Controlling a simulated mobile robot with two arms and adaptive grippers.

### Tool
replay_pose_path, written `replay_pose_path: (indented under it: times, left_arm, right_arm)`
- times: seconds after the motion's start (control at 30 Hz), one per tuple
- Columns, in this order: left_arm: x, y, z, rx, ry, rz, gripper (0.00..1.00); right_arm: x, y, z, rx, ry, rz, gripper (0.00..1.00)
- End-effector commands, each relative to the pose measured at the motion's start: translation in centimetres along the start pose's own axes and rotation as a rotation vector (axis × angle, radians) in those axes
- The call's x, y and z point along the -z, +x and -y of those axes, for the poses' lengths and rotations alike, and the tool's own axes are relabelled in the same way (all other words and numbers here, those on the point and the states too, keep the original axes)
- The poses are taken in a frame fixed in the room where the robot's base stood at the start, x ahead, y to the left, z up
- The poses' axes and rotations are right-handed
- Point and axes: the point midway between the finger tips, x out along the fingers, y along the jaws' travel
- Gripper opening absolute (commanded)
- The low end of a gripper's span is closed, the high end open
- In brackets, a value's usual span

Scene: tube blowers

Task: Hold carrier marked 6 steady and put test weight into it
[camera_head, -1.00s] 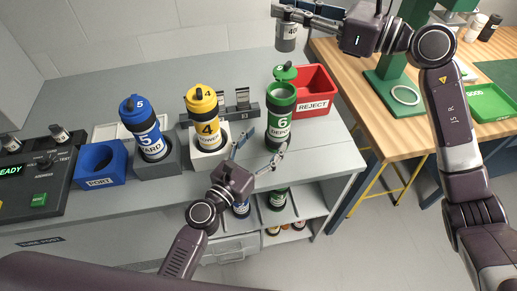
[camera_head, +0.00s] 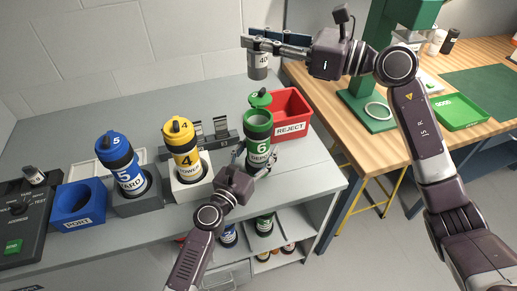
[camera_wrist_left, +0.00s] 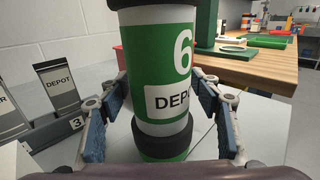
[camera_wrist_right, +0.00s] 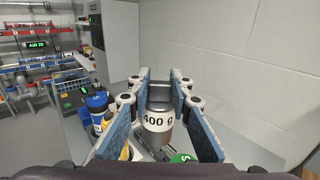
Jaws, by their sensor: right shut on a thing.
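The green carrier marked 6 (camera_head: 259,143), labelled DEPOT, stands upright on the grey bench; its green lid (camera_head: 260,98) looks swung open above the rim. It fills the middle of the left wrist view (camera_wrist_left: 160,70). My left gripper (camera_wrist_left: 160,112) is open, with one blue-padded finger on each side of the carrier; contact is not clear. My right gripper (camera_head: 264,45) is shut on the grey cylindrical test weight (camera_head: 258,68), held in the air above and behind the carrier. In the right wrist view the weight (camera_wrist_right: 157,122) reads 400 g, between the pads.
Yellow carrier 4 (camera_head: 183,150) and blue carrier 5 (camera_head: 121,165) stand in holders left of carrier 6. A red REJECT bin (camera_head: 290,115) is close behind it at the right. A blue PORT block (camera_head: 78,205) sits farther left. The bench's right front is clear.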

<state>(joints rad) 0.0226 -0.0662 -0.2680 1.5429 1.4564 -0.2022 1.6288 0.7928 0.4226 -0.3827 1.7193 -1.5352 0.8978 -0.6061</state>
Motion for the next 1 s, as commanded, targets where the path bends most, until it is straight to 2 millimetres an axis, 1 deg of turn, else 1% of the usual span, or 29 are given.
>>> replay_pose_path:
  times: [0.03, 0.07, 0.37, 0.47, 0.6, 0.7, 0.8, 1.0]
  left_arm:
    - [0.0, 0.0, 0.0, 0.000, 0.000, 0.000, 0.50]
    - [0.0, 0.0, 0.0, 0.000, 0.000, 0.000, 0.47]
    - [0.0, 0.0, 0.0, 0.000, 0.000, 0.000, 0.14]
    - [0.0, 0.0, 0.0, 0.000, 0.000, 0.000, 0.13]
    - [0.0, 0.0, 0.0, 0.000, 0.000, 0.000, 0.13]
    - [0.0, 0.0, 0.0, 0.000, 0.000, 0.000, 0.13]
    - [0.0, 0.0, 0.0, 0.000, 0.000, 0.000, 0.13]
    - [0.0, 0.0, 0.0, 0.000, 0.000, 0.000, 0.13]
  right_arm:
    - [-0.2, 0.0, 0.0, 0.000, -0.001, 0.004, 0.00]
    - [-0.2, 0.0, 0.0, 0.000, -0.001, 0.004, 0.00]
    - [-0.2, 0.0, 0.0, 0.000, -0.001, 0.004, 0.00]
    - [0.3, 0.0, 0.0, 0.000, 0.001, 0.002, 0.00]
    - [3.2, -0.1, 0.1, 0.000, 0.006, -0.002, 0.00]
    - [4.9, -0.1, 0.1, 0.000, 0.004, -0.002, 0.00]
    - [5.9, -0.1, 0.0, 0.001, 0.001, -0.001, 0.00]
    - [7.1, -0.1, 0.0, 0.000, 0.002, 0.000, 0.00]
